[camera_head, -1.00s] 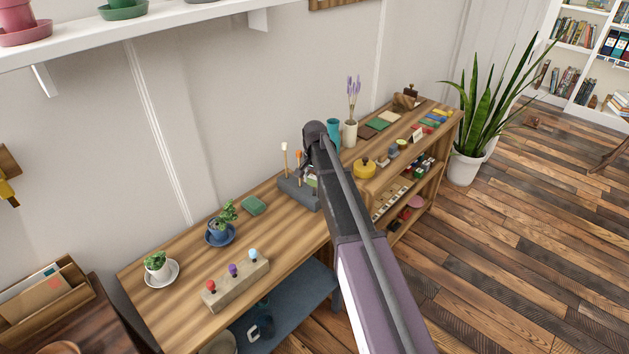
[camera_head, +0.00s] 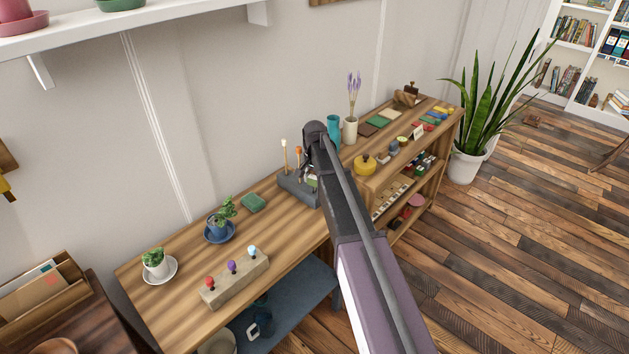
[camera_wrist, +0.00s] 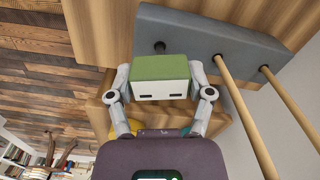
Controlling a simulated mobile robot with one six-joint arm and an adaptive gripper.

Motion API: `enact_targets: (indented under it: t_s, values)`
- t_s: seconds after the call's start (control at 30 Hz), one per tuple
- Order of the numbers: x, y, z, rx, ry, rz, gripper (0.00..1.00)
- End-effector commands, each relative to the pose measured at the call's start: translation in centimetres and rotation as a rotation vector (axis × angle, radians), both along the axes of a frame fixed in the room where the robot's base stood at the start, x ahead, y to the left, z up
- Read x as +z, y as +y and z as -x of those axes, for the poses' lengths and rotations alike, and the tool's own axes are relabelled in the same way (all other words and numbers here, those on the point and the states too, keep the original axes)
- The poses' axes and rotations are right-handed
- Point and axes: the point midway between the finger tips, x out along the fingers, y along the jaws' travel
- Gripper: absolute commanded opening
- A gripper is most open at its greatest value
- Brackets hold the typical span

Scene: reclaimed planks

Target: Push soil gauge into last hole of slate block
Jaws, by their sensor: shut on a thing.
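The soil gauge has a boxy head, green on one face and white on another, and shows in the wrist view (camera_wrist: 162,75). My gripper (camera_wrist: 165,92) is shut on the head, one finger on each side. The slate block (camera_wrist: 215,38) is a dark grey bar just beyond the gauge; it also shows in the head view (camera_head: 291,188) on the wooden bench. A dark round spot on the block lies right behind the gauge head. The gauge's probe is hidden, so I cannot tell whether it is in the hole. Two wooden-stemmed markers stand in the block's other holes.
A stone block (camera_head: 236,281) with red, purple and blue-topped pegs lies nearer on the bench. Potted plants (camera_head: 221,218) and a green pad (camera_head: 253,203) are left of the slate block. A yellow pot (camera_head: 365,165) and vases stand to its right.

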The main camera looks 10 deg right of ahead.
Motion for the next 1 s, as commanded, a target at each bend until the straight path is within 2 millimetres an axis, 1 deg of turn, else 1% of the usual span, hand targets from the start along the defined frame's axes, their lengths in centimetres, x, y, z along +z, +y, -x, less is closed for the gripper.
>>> enact_targets:
  t_s: [0.17, 0.2, 0.27, 0.3, 0.77, 1.0]
  values:
    - [0.01, 0.00, 0.00, 0.000, 0.000, 0.000, 0.13]
    - [0.01, 0.00, 0.00, 0.000, 0.000, 0.000, 0.70]
    - [0.01, 0.00, 0.00, 0.000, 0.000, 0.000, 0.88]
    - [0.01, 0.00, 0.00, 0.000, 0.000, 0.000, 1.00]
    - [0.05, 0.00, 0.00, 0.000, 0.000, 0.000, 1.00]
    - [0.71, 0.00, -0.01, 0.000, 0.000, 0.000, 1.00]
